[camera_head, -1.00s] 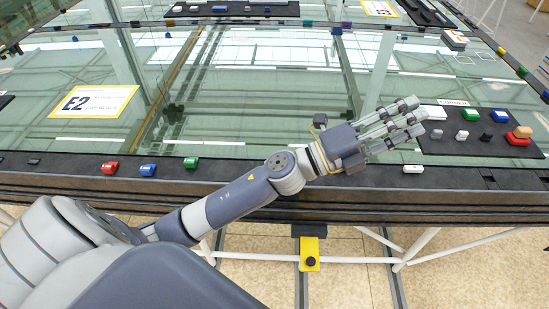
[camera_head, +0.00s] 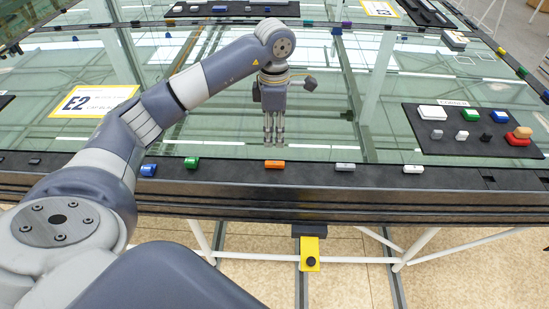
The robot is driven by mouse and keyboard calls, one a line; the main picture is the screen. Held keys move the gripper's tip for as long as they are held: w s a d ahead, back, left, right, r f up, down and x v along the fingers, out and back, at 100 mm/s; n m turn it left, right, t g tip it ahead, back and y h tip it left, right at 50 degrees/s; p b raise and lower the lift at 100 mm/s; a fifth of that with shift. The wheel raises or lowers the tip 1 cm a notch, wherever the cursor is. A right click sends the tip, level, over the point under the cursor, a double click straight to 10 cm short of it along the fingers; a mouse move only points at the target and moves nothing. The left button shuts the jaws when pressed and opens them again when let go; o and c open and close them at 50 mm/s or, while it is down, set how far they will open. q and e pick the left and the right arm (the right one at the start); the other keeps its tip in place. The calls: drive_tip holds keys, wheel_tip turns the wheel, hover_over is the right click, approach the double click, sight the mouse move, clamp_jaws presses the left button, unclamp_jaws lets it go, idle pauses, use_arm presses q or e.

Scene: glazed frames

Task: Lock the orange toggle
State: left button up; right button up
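The orange toggle (camera_head: 274,164) is a small block on the dark front rail (camera_head: 310,174) of the glazed frame, near the middle of the view. My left gripper (camera_head: 273,144) points down just behind it, with its fingertips close to the toggle in the picture. The fingers are straight and extended, with narrow gaps between them, and hold nothing visible. I cannot tell how far above the toggle they are. The toggle's locked or unlocked position is too small to make out. My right gripper is not in view.
On the same rail are green (camera_head: 191,162) and blue (camera_head: 148,169) toggles to the left, and grey (camera_head: 345,167) and white (camera_head: 413,169) ones to the right. A black board (camera_head: 465,150) with several coloured pieces lies at right. An E2 sign (camera_head: 95,101) lies at left.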

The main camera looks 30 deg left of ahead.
sight(275, 162)
use_arm(q)
wheel_tip(275, 162, down, 9)
drive_tip(key=p, duration=0.3)
drive_tip(key=shift+f, duration=0.8)
clamp_jaws()
